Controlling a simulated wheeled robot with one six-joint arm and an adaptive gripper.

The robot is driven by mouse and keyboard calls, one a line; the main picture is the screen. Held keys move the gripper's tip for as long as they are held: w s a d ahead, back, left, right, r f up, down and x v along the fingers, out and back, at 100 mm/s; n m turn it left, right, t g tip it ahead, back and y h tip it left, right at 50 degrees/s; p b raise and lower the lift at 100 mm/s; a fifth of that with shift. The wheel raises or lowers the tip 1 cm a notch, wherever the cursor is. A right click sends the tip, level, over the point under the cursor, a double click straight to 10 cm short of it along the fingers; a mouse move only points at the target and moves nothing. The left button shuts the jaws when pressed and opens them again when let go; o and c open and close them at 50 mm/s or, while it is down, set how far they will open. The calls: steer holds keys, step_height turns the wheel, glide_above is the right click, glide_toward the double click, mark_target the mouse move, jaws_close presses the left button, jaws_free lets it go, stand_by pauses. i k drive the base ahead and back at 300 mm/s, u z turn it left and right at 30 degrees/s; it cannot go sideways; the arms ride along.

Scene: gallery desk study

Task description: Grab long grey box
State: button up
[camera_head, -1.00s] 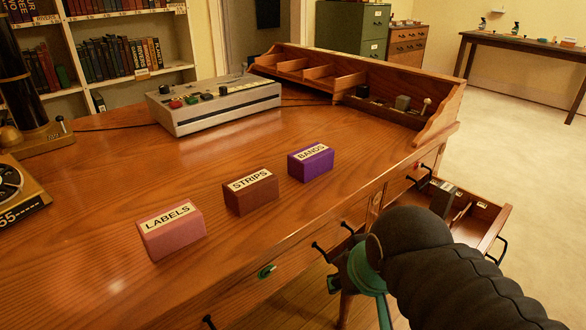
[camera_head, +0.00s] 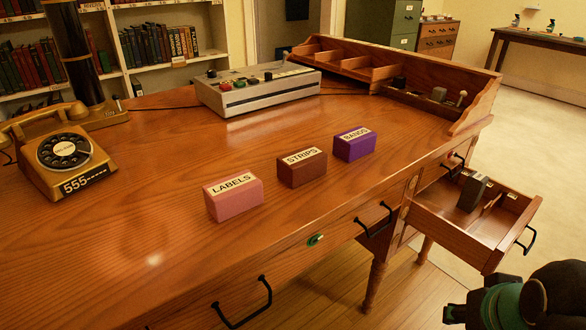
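A dark grey upright box (camera_head: 472,192) stands in the open drawer (camera_head: 450,236) at the right of the desk, near the drawer's back. A long light-grey console (camera_head: 258,92) with coloured buttons lies on the desktop at the back. My gripper (camera_head: 456,314) is at the lower right, below and in front of the open drawer, apart from both grey things. Only a small dark part of it shows past the teal band of my arm, and its fingers cannot be made out.
On the desk (camera_head: 150,230) stand a pink LABELS box (camera_head: 234,200), a brown STRIPS box (camera_head: 302,170), a purple BANDS box (camera_head: 354,145) and a gold telephone (camera_head: 62,160). An open-fronted organiser (camera_head: 360,68) lines the back right. Open floor lies to the right.

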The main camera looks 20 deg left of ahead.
mark_target(475, 183)
steer(key=u, duration=0.9)
steer(key=i, duration=0.45)
steer(key=z, duration=1.45)
steer(key=k, duration=0.5)
steer(key=z, duration=1.6)
steer(key=i, duration=2.45)
steer(key=u, duration=0.3)
